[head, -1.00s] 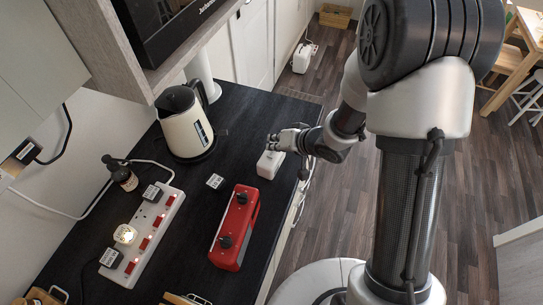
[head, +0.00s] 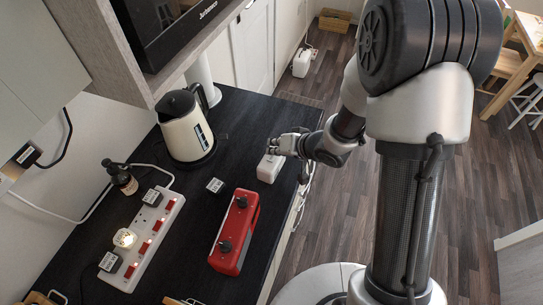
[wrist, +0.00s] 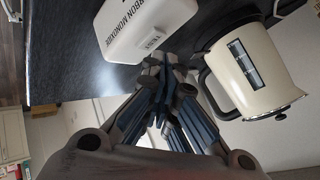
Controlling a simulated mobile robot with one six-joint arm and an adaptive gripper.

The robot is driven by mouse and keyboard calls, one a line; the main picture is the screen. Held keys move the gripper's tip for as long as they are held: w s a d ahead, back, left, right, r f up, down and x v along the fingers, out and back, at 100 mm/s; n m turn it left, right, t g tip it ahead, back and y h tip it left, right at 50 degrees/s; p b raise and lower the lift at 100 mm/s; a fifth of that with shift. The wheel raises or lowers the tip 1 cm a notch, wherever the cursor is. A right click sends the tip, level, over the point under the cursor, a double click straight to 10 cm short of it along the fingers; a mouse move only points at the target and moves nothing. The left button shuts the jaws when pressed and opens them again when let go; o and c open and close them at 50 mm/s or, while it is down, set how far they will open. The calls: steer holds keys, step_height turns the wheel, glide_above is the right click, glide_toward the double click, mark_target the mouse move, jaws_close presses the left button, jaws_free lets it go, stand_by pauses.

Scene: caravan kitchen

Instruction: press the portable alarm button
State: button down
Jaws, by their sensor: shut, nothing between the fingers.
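The portable alarm (head: 268,171) is a small white box near the right edge of the dark worktop. In the wrist view the alarm (wrist: 125,30) shows dark lettering that includes "CARBON MONOXIDE" and a small marked button (wrist: 152,42) near its lower edge. My gripper (head: 276,146) is at the far end of the alarm, partly over it in the head view. In the wrist view my gripper (wrist: 168,62) is shut and empty, its tips just below and right of the button. I cannot tell whether they touch the alarm.
A cream kettle (head: 187,132) stands left of the gripper and is close beside the fingers in the wrist view. A red device (head: 234,232) lies nearer on the worktop.

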steer(key=shift+f, duration=0.1)
stand_by(0.3)
steer(key=shift+f, duration=0.35)
steer(key=shift+f, duration=0.2)
stand_by(0.4)
steer(key=shift+r, duration=0.2)
steer(key=shift+r+p, duration=0.5)
steer(key=shift+p, duration=0.2)
step_height(320, 180, up, 6)
steer(key=p, duration=0.6)
steer(key=shift+p, duration=0.35)
